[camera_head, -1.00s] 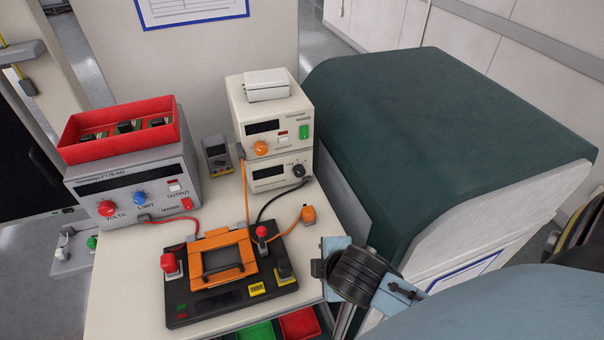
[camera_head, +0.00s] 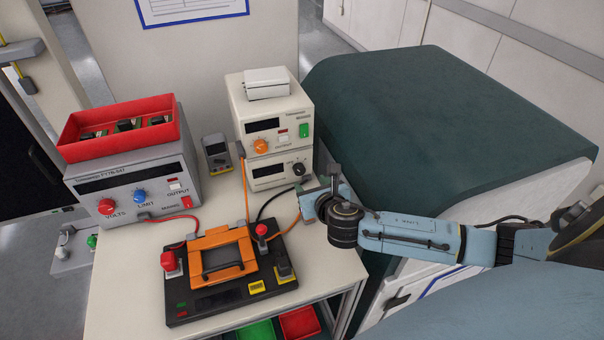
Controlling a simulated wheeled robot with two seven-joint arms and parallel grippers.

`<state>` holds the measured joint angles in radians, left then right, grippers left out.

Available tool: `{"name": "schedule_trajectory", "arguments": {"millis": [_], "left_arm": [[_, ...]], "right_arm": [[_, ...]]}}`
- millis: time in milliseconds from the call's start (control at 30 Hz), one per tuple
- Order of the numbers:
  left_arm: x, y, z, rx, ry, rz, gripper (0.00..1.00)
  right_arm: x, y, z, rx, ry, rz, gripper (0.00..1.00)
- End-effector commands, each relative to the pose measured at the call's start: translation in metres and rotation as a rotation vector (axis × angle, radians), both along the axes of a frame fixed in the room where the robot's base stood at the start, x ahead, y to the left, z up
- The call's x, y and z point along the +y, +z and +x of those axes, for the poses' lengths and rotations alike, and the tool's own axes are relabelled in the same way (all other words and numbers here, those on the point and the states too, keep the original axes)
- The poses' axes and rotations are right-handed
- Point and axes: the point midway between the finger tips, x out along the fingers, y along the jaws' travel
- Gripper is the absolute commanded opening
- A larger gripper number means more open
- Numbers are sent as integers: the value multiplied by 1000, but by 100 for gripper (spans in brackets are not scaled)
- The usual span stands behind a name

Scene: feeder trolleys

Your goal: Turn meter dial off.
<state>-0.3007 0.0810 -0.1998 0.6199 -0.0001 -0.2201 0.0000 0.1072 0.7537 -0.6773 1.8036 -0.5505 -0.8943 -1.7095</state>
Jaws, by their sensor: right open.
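A small dark handheld meter (camera_head: 217,153) with a yellow-edged case leans upright on the bench, left of the stacked cream instruments. Its dial is too small to read. The lower cream instrument (camera_head: 270,173) has a dark display and a black round knob (camera_head: 298,169) at its right. My right gripper (camera_head: 327,190) is open over the bench's right edge, just right of and below that knob and apart from the handheld meter. Its fingers are small and partly hidden by the wrist. My left gripper is not in view.
A grey power supply (camera_head: 135,185) with a red tray (camera_head: 120,150) on top stands left. A black test fixture (camera_head: 230,295) with an orange clamp frame and red and black cables fills the bench front. A dark green rounded cover (camera_head: 440,130) stands right.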

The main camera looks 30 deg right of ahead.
Motion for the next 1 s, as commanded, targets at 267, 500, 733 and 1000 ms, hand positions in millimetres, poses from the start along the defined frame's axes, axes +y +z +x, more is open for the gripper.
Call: {"name": "schedule_trajectory", "arguments": {"millis": [267,500,733,1000], "left_arm": [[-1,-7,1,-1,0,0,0],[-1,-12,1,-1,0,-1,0],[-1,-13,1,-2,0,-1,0],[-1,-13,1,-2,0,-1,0]], "right_arm": [[-12,-20,46,-1,-4,2,52],[-18,-31,71,0,-2,3,52],[-20,-34,79,1,-3,4,52],[-20,-34,79,1,-2,4,46]]}}
